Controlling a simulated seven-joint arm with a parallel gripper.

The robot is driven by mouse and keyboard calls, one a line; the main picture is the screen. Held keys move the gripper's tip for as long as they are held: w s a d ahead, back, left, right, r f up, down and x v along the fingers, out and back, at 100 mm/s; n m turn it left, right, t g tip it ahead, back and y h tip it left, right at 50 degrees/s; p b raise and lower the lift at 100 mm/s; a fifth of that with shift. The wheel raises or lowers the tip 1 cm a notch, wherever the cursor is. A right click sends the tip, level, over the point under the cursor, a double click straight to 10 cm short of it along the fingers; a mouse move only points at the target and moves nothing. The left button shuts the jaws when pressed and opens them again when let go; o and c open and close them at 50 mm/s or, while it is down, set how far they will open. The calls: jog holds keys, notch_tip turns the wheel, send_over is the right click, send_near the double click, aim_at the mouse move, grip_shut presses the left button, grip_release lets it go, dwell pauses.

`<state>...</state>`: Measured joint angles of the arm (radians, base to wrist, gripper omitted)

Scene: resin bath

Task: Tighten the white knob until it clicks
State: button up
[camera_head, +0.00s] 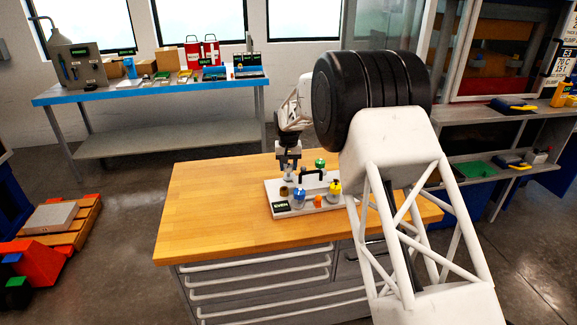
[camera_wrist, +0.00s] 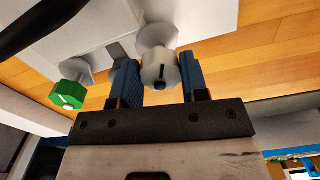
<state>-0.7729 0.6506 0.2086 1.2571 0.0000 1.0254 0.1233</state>
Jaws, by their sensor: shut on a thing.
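The white knob (camera_wrist: 160,71) sits on its stem in the wrist view, with a dark mark across its face. My gripper (camera_wrist: 158,80) has its two blue-padded fingers on either side of the knob and is shut on it. In the head view my gripper (camera_head: 288,165) points down at the back left of the grey fixture board (camera_head: 276,213). The white knob shows there only as a small pale shape (camera_head: 288,175) under the fingers. The board stands on the wooden bench top (camera_head: 200,205).
A green knob (camera_wrist: 68,93) is left of my fingers in the wrist view. The board also carries a blue knob (camera_head: 299,195), a yellow knob (camera_head: 334,189), an orange part (camera_head: 318,201) and a black handle. The bench's left side is clear.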

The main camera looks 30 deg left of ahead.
aim_at(288, 166)
jog(key=shift+m, duration=0.4)
jog(key=o, duration=0.9)
jog(key=shift+o, duration=0.2)
jog(key=shift+r, duration=0.1)
jog(key=shift+r, duration=3.85)
